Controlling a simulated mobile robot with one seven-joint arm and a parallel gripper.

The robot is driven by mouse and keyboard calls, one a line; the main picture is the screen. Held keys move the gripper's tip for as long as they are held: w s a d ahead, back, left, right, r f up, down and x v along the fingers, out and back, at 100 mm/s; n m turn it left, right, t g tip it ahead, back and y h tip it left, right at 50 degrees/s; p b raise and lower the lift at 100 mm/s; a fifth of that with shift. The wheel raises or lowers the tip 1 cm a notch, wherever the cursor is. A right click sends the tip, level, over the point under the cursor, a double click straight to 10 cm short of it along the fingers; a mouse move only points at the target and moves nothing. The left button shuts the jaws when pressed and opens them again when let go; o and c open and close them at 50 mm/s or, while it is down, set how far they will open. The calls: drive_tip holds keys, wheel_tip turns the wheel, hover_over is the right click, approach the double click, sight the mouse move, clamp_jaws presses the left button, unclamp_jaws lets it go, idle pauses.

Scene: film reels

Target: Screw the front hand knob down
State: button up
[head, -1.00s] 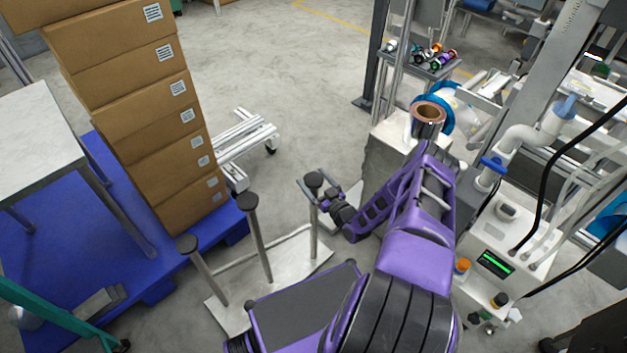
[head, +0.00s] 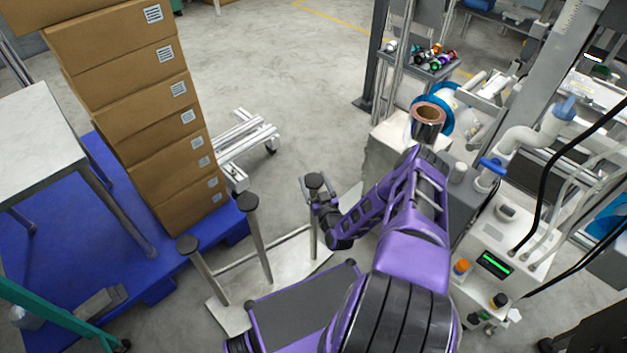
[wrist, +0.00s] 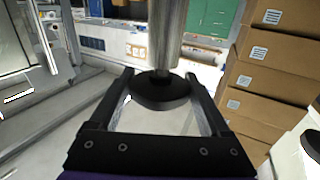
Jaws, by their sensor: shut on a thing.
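Three black round hand knobs sit on top of metal posts on a flat steel stand (head: 235,315) in the head view. One is at the left (head: 187,243), one in the middle (head: 247,201) and one at the right (head: 315,180). My gripper (head: 313,187) is at the right knob. In the wrist view, my gripper (wrist: 158,95) has its two dark fingers on either side of this black knob (wrist: 160,92), shut on it. The knob is still on its steel post (wrist: 167,35). The finger contact and any gap under the knob are not clear.
Stacked cardboard boxes (head: 125,80) stand on a blue pallet (head: 60,270) at the left. A machine with a copper-coloured reel (head: 428,117) and a control box (head: 500,240) are on the right. Bare floor (head: 270,70) lies behind the stand.

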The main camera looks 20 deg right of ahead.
sight(312, 188)
drive_tip(key=m+g+h, duration=0.1)
drive_tip(key=m+h, duration=0.1)
drive_tip(key=h, duration=0.1)
drive_tip(key=m+g+h, duration=0.1)
drive_tip(key=m+h, duration=0.1)
drive_tip(key=h, duration=0.2)
drive_tip(key=shift+m, duration=0.4)
drive_tip(key=shift+m+g+h, duration=0.6)
drive_tip(key=shift+h, duration=0.3)
drive_tip(key=shift+d+r, duration=0.1)
drive_tip(key=shift+r, duration=0.05)
drive_tip(key=o, duration=1.2)
drive_tip(key=shift+p+v, duration=0.65)
drive_tip(key=shift+v, duration=3.15)
drive_tip(key=shift+w, duration=0.1)
